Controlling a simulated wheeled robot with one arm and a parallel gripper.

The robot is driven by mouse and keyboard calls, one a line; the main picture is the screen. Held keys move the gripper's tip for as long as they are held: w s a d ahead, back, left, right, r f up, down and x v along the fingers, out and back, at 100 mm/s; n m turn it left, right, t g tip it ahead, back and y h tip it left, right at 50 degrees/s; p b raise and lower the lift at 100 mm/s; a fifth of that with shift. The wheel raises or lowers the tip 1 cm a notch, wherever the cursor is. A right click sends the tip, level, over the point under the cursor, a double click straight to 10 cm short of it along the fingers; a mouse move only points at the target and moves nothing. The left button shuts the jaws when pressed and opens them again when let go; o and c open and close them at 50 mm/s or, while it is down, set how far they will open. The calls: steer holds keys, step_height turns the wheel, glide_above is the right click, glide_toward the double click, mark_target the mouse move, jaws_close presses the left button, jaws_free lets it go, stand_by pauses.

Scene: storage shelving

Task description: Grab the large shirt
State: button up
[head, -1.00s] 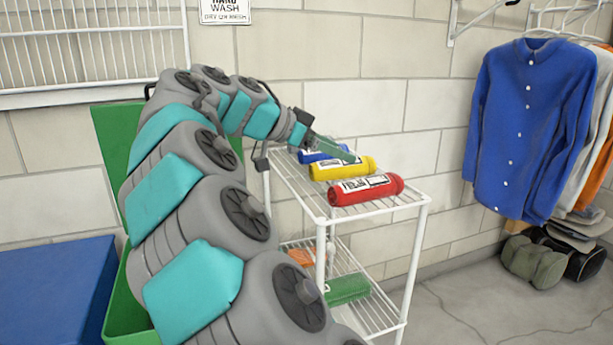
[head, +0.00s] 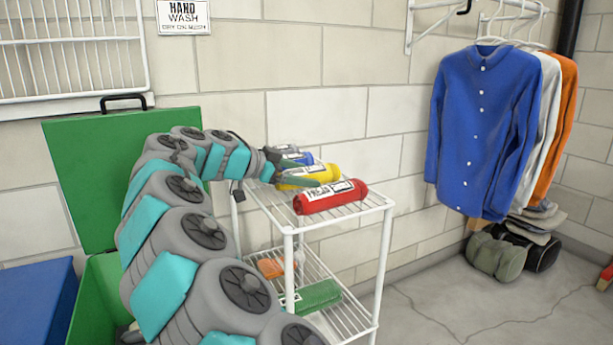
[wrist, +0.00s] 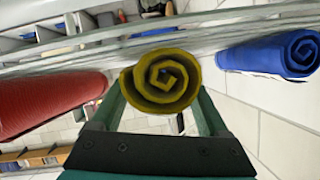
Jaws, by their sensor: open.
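Three rolled shirts with white labels lie on the top shelf of a white wire cart: red (head: 345,196), yellow (head: 325,172) and blue (head: 303,157). The label print is too small to tell which is the large one. My gripper (head: 292,172) is open at the near left end of the yellow roll. In the wrist view, the yellow roll's spiral end (wrist: 160,80) sits between the two green fingers of my gripper (wrist: 160,100). The red roll (wrist: 50,102) is left of the fingers and the blue roll (wrist: 275,53) is right, apart from them.
The wire cart (head: 376,204) has a lower shelf with a green roll (head: 312,296) and an orange item (head: 270,267). Blue, white and orange shirts (head: 483,130) hang at the right. An open green bin (head: 95,300) and blue box (head: 35,305) stand left.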

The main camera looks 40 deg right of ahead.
steer(key=shift+d+f, duration=0.2)
steer(key=shift+d, duration=0.2)
steer(key=c, duration=1.2)
